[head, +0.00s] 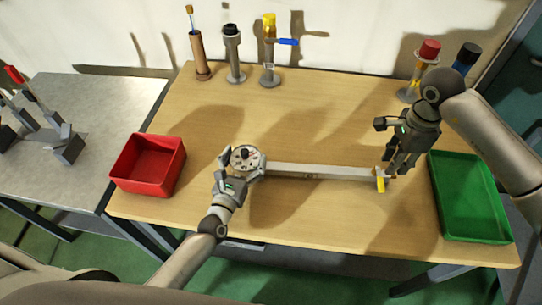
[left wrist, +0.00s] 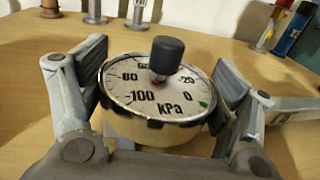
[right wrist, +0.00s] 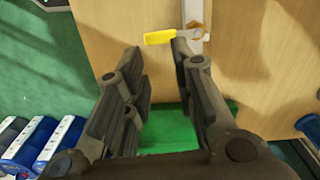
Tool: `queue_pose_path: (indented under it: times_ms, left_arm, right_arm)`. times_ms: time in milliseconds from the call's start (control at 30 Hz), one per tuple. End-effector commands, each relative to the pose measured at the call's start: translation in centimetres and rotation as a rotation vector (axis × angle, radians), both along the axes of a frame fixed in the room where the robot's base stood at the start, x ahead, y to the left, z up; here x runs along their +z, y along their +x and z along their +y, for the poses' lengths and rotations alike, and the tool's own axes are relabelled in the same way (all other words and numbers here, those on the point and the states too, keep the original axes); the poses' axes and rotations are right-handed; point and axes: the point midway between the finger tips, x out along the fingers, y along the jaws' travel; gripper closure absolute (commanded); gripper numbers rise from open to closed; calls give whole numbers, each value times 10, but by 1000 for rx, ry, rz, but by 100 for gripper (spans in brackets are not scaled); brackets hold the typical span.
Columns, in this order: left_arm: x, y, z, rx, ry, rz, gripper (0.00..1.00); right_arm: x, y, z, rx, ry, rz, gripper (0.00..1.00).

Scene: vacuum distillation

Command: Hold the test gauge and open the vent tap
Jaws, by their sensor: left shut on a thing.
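The test gauge (head: 246,155) is a round white dial marked kPa with a black knob on top, at the left end of a pale metal bar (head: 315,171). My left gripper (head: 241,166) is shut on the gauge, one finger on each side of its rim, as the left wrist view of the dial (left wrist: 157,90) shows. The vent tap has a yellow lever (head: 380,184) at the bar's right end. My right gripper (head: 386,148) is open and empty close to this end. In the right wrist view the yellow lever (right wrist: 160,37) lies just beyond the open fingertips.
A red bin (head: 147,165) stands at the table's left and a green tray (head: 470,200) at its right. Several upright fittings, including one with a blue lever (head: 288,42), stand along the back edge. The table's middle is mostly clear.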

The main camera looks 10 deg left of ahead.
Motion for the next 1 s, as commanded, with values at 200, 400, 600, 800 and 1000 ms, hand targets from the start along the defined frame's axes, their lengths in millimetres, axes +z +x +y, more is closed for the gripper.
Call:
queue_pose_path:
  times_ms: [200, 400, 600, 800, 1000]
  left_arm:
    - [0, 0, 0, -1, 0, 1, 65]
    - [0, 0, 0, 0, 1, 1, 65]
    - [0, 0, 0, -1, 1, 1, 65]
    - [0, 0, 0, 0, 1, 1, 65]
    - [0, 0, 0, 0, 1, 1, 65]
  right_arm:
    - [0, 0, 0, -5, 1, 0, 100]
    - [-1, 0, 2, -127, 13, 4, 100]
    - [-1, -1, 6, -415, 42, 18, 100]
    - [-1, -2, 10, -728, 67, 42, 100]
    - [-1, -3, 14, -1040, 89, 77, 100]
